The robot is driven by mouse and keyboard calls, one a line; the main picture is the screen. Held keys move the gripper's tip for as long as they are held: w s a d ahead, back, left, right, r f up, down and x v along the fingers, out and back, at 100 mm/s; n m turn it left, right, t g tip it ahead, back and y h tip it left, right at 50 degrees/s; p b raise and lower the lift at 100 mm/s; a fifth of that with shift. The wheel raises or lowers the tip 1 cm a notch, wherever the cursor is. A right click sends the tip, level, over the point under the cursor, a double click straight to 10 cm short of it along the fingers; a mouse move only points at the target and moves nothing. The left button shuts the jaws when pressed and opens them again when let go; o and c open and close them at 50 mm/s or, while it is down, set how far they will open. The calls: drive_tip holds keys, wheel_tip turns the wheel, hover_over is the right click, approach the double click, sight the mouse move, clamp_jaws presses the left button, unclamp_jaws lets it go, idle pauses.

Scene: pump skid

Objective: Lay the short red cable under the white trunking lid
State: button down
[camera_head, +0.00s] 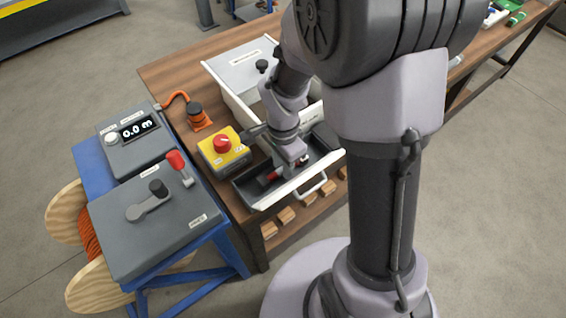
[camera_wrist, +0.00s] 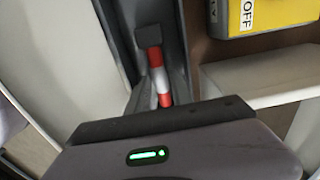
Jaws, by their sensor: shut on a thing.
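My gripper (camera_head: 290,170) reaches down into a pulled-out drawer with a dark inside and a white front (camera_head: 290,190). It is shut on a red-and-white banded piece with a dark end (camera_wrist: 160,80), which juts from under the gripper in the wrist view. A bit of red (camera_head: 272,176) shows beside the gripper in the head view. I cannot tell whether this piece is the short red cable. I cannot make out the white trunking lid for certain; small white items (camera_head: 494,17) lie on the far right of the bench.
A yellow box with a red knob (camera_head: 222,145) stands beside the drawer. Behind is a white cabinet with a grey labelled top (camera_head: 245,65). My arm hides much of the bench (camera_head: 160,73).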

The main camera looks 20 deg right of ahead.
drive_tip(key=c, duration=1.1)
unclamp_jaws()
drive_tip(key=shift+o, duration=0.2)
drive_tip(key=shift+r, duration=0.1)
wheel_tip(320, 180, up, 17)
drive_tip(key=p, duration=0.8)
drive_tip(key=shift+r, duration=0.15)
drive_tip(key=s+a+r+n+t+y, duration=0.1)
drive_tip(key=s+a+r+n+t, duration=0.1)
drive_tip(key=s+r+n, duration=0.3)
drive_tip(key=s+a+r+n+t+y, duration=0.1)
drive_tip(key=s+a+r+n+t, duration=0.1)
drive_tip(key=s+r+n, duration=0.3)
wheel_tip(320, 180, up, 2)
drive_tip(key=s+t, duration=0.1)
drive_tip(key=s, duration=0.2)
drive_tip(key=shift+r+t, duration=0.25)
drive_tip(key=shift+t, duration=0.15)
